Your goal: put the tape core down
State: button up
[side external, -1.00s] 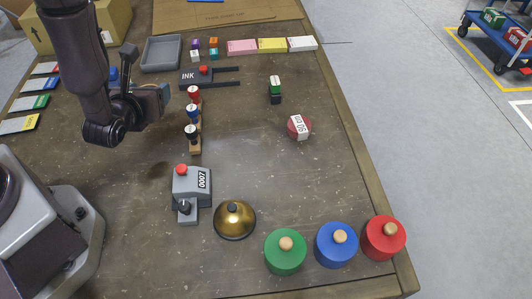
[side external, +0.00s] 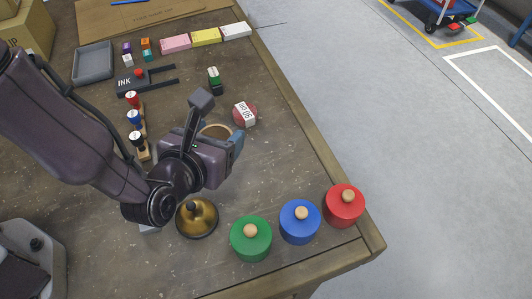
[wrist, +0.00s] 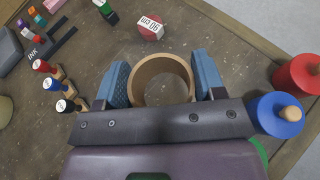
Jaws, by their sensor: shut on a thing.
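The tape core, a brown cardboard ring, is between my gripper's blue fingers (wrist: 162,76). In the wrist view its open end and rim (wrist: 162,58) show, with a finger against each side. In the side external view my gripper (side external: 222,137) is over the table's middle right, and part of the tape core (side external: 214,127) shows above the gripper body. The palm hides the core's near part. I cannot tell whether the core touches the tabletop.
A red tape measure (side external: 245,114) is just beyond the core. A brass bell (side external: 197,218) and green (side external: 251,239), blue (side external: 300,221) and red (side external: 344,205) knobbed cylinders stand toward the front. Stamps (side external: 135,118) stand left. Bare tabletop (side external: 285,160) lies to the right.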

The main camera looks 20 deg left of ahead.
jog(key=w+d+f, duration=0.2)
jog(key=w, duration=0.2)
send_over(266, 164)
jog(key=f, duration=0.5)
jog(key=shift+s+a, duration=0.15)
jog(key=shift+s, duration=0.15)
jog(key=shift+w+d+f, duration=0.2)
jog(key=shift+w+f, duration=0.15)
jog(key=shift+f, duration=1.65)
jog(key=shift+f, duration=0.15)
jog(key=o, duration=0.9)
